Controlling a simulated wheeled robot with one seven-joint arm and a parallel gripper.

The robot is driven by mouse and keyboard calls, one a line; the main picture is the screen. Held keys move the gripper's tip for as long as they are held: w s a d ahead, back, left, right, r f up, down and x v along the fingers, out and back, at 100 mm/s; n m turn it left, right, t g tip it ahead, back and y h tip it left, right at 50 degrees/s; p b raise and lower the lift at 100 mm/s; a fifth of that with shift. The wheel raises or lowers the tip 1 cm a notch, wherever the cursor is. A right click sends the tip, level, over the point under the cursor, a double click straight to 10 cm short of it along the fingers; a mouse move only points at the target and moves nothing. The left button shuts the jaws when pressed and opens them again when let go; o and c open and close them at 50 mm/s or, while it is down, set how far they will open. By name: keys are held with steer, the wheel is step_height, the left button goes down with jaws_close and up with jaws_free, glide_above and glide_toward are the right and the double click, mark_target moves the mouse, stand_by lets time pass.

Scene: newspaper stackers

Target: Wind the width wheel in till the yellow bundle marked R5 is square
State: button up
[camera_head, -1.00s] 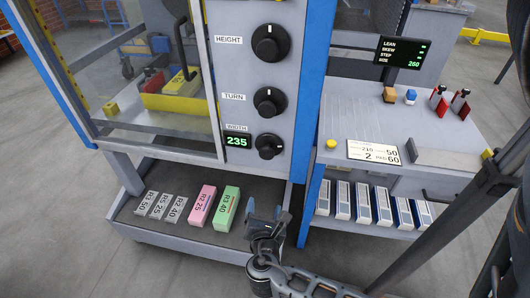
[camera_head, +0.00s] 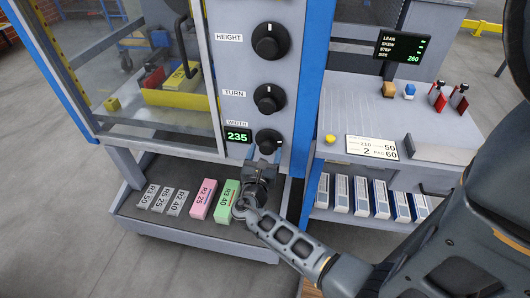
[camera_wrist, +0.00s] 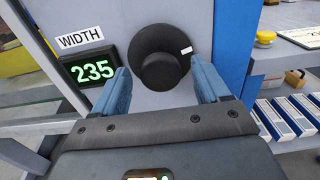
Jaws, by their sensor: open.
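The width wheel (camera_head: 268,141) is a black knob at the bottom of the grey panel. In the wrist view the wheel (camera_wrist: 162,58) stands between and beyond my fingertips, with a white mark at its upper right. My gripper (camera_head: 264,166) is open, just below and in front of the wheel; the two blue fingers of my gripper (camera_wrist: 163,80) do not appear to press on it. The width display (camera_head: 237,135) reads 235 in green. Behind the glass, a yellow bundle (camera_head: 180,76) sits in a yellow-fronted holder (camera_head: 178,98); its marking cannot be read.
The height knob (camera_head: 270,41) and turn knob (camera_head: 268,98) are above. A tray (camera_head: 190,232) below holds grey blocks, a pink block (camera_head: 203,198) and a green block (camera_head: 226,202). At right, a screen (camera_head: 402,50) shows 260 above a bench (camera_head: 350,115) with small levers.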

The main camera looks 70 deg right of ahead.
steer(key=shift+d, duration=0.1)
steer(key=c, duration=1)
steer(key=shift+f+m+b, duration=0.1)
steer(key=shift+m+b, duration=0.2)
